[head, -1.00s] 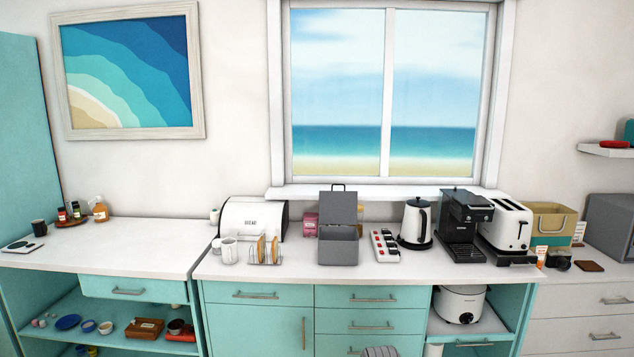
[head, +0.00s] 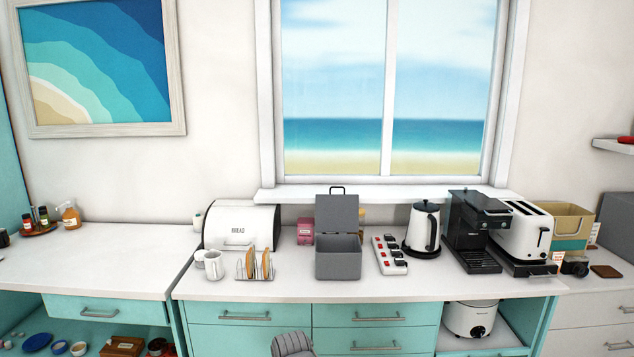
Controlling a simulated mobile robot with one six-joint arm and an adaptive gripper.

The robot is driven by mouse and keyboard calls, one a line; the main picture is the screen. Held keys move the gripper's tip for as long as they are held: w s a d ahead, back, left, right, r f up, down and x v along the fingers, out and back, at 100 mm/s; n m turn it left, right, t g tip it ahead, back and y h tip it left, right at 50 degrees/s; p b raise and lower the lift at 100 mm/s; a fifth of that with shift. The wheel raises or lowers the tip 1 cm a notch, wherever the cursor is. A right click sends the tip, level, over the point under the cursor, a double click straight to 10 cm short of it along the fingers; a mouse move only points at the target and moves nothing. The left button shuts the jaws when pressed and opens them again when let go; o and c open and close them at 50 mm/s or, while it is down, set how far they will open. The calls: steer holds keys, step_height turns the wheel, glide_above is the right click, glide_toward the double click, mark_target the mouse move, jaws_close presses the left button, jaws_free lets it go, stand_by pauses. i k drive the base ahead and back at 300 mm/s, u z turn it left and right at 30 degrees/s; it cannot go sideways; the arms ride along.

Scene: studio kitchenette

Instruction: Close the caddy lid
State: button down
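The grey caddy (head: 338,264) stands on the white counter in the middle of the head view, below the window. Its grey lid (head: 337,213) is open and stands upright at the back of the box, with a dark handle loop at its top edge. A grey ribbed part at the bottom edge (head: 292,344) looks like part of my gripper, in front of the drawers and well below and apart from the caddy. Its fingertips cannot be made out.
Left of the caddy are a toast rack (head: 255,266), a white mug (head: 214,265), a bread bin (head: 241,226) and a pink box (head: 305,232). Right of it are a power strip (head: 390,255), a kettle (head: 422,230) and a coffee machine (head: 474,232). Bare counter lies in front of the caddy.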

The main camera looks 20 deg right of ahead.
mark_target(334, 213)
steer(key=z, duration=0.15)
steer(key=i, duration=0.95)
steer(key=z, duration=0.6)
